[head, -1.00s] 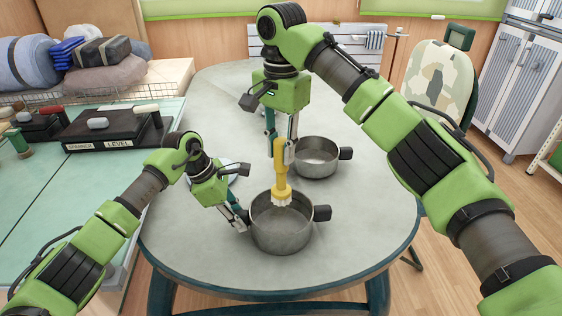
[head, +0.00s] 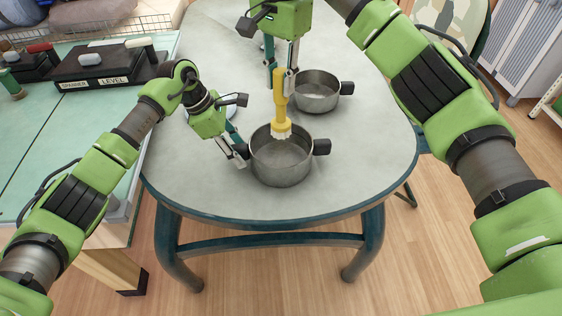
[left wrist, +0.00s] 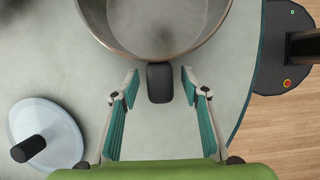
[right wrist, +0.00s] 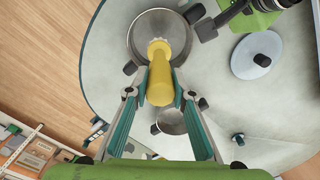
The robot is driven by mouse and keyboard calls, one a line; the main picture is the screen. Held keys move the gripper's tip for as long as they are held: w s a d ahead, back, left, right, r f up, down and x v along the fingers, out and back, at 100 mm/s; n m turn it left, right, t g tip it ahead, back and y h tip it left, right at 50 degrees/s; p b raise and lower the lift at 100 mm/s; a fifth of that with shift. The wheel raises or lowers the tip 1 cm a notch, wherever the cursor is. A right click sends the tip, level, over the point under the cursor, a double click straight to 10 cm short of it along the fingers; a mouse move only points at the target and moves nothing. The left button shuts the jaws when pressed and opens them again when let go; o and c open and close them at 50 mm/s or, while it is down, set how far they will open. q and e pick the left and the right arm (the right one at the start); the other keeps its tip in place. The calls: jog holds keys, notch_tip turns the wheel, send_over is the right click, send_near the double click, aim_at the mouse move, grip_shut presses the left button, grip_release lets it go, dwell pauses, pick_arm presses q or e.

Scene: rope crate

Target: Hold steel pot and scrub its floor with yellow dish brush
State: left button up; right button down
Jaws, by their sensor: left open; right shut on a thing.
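The steel pot (head: 282,170) stands upright near the table's front edge, with black handles left and right. My left gripper (head: 240,158) is at its left side. In the left wrist view, the open fingers (left wrist: 159,80) are on either side of the pot's black handle (left wrist: 160,84), with gaps on both sides. My right gripper (head: 281,75) is shut on the yellow dish brush (head: 280,100) and holds it upright. Its pale bristles (head: 281,135) are inside the pot's opening, toward the back. Whether they touch the pot floor I cannot tell.
A second steel pot (head: 317,95) stands behind and to the right. A pale lid with a black knob (left wrist: 45,135) lies on the table left of the first pot. A green bench (head: 60,135) with a black box (head: 110,70) is at left. The table's front is clear.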

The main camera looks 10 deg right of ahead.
pick_arm(q)
jog(key=v, duration=1.1)
jog(key=shift+r, duration=0.2)
jog(key=shift+a, duration=0.15)
